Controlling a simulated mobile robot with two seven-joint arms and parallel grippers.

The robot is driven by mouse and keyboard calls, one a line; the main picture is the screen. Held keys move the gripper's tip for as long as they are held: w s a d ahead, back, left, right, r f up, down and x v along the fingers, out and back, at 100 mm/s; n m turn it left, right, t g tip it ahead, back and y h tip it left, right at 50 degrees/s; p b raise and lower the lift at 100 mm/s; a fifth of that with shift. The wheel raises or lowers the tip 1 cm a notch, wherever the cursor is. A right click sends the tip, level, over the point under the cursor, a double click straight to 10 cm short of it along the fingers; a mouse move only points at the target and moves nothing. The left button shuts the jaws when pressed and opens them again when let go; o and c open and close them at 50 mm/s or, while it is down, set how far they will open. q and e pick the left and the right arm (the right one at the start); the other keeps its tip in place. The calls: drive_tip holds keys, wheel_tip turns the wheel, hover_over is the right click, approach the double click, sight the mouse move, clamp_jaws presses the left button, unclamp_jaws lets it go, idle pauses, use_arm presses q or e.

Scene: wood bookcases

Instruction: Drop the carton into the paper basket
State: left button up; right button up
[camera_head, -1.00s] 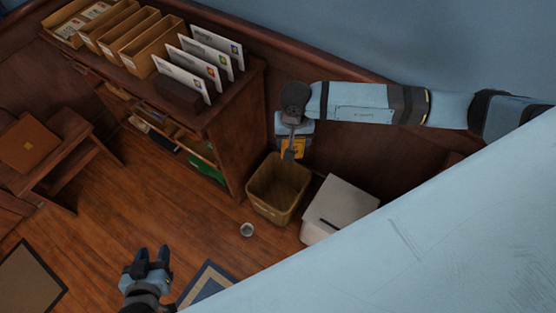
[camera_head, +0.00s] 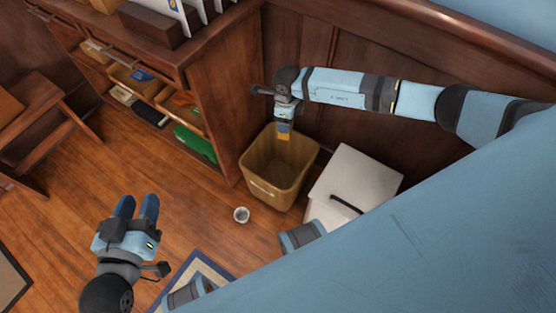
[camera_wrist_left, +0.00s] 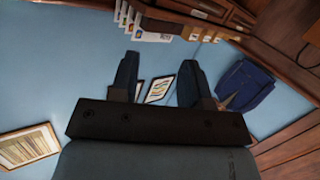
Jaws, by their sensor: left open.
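The paper basket (camera_head: 252,170) is a tan open bin standing on the wood floor beside the bookcase. My right gripper (camera_head: 284,126) comes in from the right and points down at the basket's back rim. My left gripper (camera_head: 136,208) is at the lower left, open and empty, well apart from the basket. Its two fingers also show apart in the left wrist view (camera_wrist_left: 157,82), with nothing between them.
A white lidded box (camera_head: 358,180) stands right of the basket. A small cup (camera_head: 241,214) is on the floor in front. The wood bookcase (camera_head: 228,115) rises left of the basket, with envelopes on top. A blue-edged rug (camera_head: 205,270) lies below.

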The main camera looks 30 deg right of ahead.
use_arm(q)
drive_tip(key=f+m+b, duration=0.1)
drive_tip(key=b, duration=0.4)
drive_tip(key=f+m+t+h+b, duration=0.1)
drive_tip(key=f+b, duration=0.1)
drive_tip(key=b, duration=0.3)
drive_tip(key=w+f+m+h+b, duration=0.1)
drive_tip(key=f+b, duration=0.1)
drive_tip(key=b, duration=0.3)
drive_tip(key=shift+d+f, duration=0.25)
drive_tip(key=shift+d, duration=0.05)
use_arm(e)
drive_tip(key=w+d+f+m, duration=0.1)
drive_tip(key=f+m, duration=0.4)
drive_tip(key=f, duration=0.5)
drive_tip(key=w+f+m, duration=0.2)
drive_tip(key=f+m, duration=0.2)
drive_tip(key=f, duration=0.5)
drive_tip(key=shift+w+d+f+m, duration=0.35)
drive_tip(key=shift+w+f+m, duration=0.05)
drive_tip(key=o, duration=1)
